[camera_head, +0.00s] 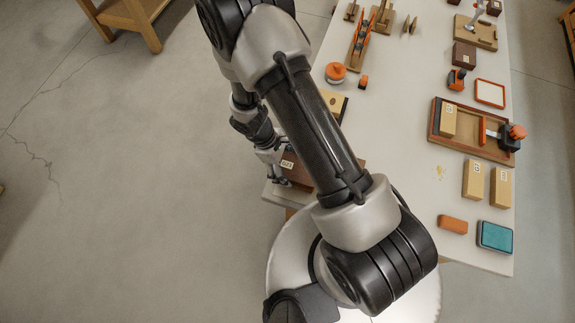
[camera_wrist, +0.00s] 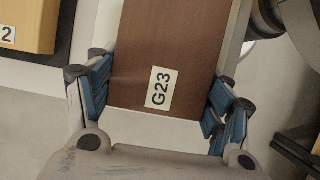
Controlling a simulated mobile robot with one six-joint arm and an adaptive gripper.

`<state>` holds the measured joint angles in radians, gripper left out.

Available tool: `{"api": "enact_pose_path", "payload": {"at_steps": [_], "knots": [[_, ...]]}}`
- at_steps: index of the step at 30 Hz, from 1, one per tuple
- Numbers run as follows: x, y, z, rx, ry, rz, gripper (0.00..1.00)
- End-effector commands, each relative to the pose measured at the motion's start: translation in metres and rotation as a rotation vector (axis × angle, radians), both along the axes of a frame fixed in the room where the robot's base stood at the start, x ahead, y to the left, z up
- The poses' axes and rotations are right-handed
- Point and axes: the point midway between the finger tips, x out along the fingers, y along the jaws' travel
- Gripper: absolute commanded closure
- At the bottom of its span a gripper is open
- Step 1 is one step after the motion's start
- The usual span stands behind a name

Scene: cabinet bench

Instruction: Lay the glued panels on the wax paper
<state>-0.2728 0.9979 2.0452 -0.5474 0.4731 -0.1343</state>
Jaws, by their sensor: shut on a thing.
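My gripper (camera_head: 273,157) is at the left edge of the bench, partly behind my arm. In the wrist view its blue-padded fingers (camera_wrist: 160,95) are shut on the two sides of a brown panel (camera_wrist: 180,45) with a white label reading G23. In the head view part of this brown panel (camera_head: 297,174) shows beside the gripper, the rest hidden by my arm. I cannot make out a sheet that is clearly wax paper; my arm covers part of the bench.
A tan piece on a dark-edged board (camera_head: 345,108) lies just beyond my arm. On the right of the bench (camera_head: 425,70) are a wooden tray (camera_head: 433,132) with a clamp, tan blocks (camera_head: 473,180), an orange block (camera_head: 453,224) and a teal-topped box (camera_head: 495,237).

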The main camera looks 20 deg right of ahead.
Motion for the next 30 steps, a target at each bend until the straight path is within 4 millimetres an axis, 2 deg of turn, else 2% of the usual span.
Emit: {"api": "enact_pose_path", "payload": {"at_steps": [3,4,12,24,26,30], "knots": [[0.000,0.000,-0.004,-0.001,0.001,0.000,0.56],[0.000,0.000,-0.003,0.000,0.000,0.000,0.25],[0.000,0.000,-0.003,0.000,0.000,0.000,0.07],[0.000,0.000,-0.001,0.000,0.000,0.000,0.07],[0.000,0.000,0.003,0.000,0.000,0.000,0.07],[0.006,0.007,0.023,0.001,-0.004,0.001,0.07]]}}
